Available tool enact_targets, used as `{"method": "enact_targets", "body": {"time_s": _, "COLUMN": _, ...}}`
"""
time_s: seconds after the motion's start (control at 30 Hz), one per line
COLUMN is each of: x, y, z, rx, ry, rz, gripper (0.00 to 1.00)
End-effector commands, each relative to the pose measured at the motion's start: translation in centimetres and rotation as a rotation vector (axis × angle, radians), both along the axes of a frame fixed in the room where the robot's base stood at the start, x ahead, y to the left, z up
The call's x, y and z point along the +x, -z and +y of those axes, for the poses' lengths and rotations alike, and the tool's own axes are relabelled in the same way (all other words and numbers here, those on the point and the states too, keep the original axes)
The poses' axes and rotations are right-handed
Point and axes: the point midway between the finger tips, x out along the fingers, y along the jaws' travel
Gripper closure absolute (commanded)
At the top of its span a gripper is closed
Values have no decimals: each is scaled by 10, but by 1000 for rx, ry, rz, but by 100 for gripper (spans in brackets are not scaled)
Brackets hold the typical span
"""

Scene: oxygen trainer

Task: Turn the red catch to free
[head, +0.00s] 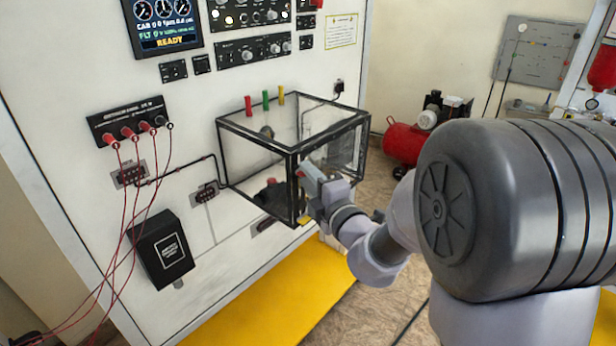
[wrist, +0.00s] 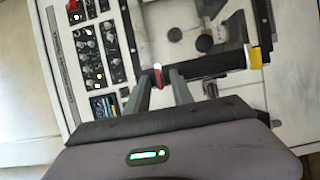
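The red catch (wrist: 158,75) shows in the wrist view as a small upright red piece with a pale end, at the dark frame edge of the clear box. My gripper (wrist: 160,82) has its two fingers apart, one on each side of the catch, with a narrow gap visible on both sides. Whether a finger touches it I cannot tell. In the head view my gripper (head: 312,180) is at the near right corner of the black-framed clear box (head: 292,150).
Red, green and yellow posts (head: 266,100) stand at the box top. A yellow tab (head: 304,221) is at its lower corner. Red leads (head: 125,200) hang at the panel's left. A red compressor (head: 405,142) stands behind.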

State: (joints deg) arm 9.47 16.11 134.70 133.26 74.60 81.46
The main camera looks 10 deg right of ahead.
Motion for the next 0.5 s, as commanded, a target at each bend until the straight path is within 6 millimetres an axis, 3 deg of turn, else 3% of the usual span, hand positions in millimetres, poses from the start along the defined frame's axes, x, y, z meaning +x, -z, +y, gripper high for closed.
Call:
{"method": "enact_targets", "body": {"time_s": 0.03, "x": 0, "y": 0, "z": 0, "rx": 0, "ry": 0, "rz": 0, "gripper": 76}}
{"method": "enact_targets", "body": {"time_s": 0.17, "x": 0, "y": 0, "z": 0, "rx": 0, "ry": 0, "rz": 0, "gripper": 100}}
{"method": "enact_targets", "body": {"time_s": 0.5, "x": 0, "y": 0, "z": 0, "rx": -9, "ry": 0, "rz": -5, "gripper": 100}}
